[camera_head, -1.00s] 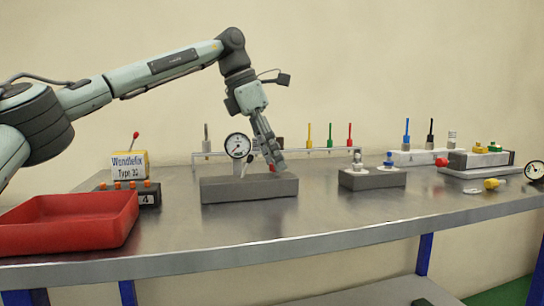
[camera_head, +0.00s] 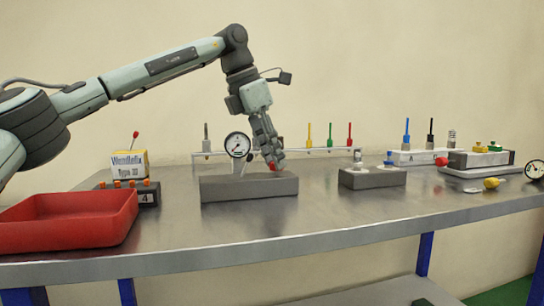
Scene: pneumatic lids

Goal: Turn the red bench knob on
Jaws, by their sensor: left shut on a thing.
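The red bench knob (camera_head: 274,167) shows as a small red part on top of a grey block (camera_head: 248,189) in the middle of the bench. My left gripper (camera_head: 273,161) points down over the block and is shut on the red knob, covering most of it. A round white-faced gauge (camera_head: 237,145) stands on the same block, just left of my gripper. My right gripper is not in view.
A red tray (camera_head: 70,235) lies at the front left, beside a yellow and white box (camera_head: 129,165). A grey block with fittings (camera_head: 372,179) and a rack of coloured tools (camera_head: 330,150) stand to the right. The front middle of the bench (camera_head: 270,220) is clear.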

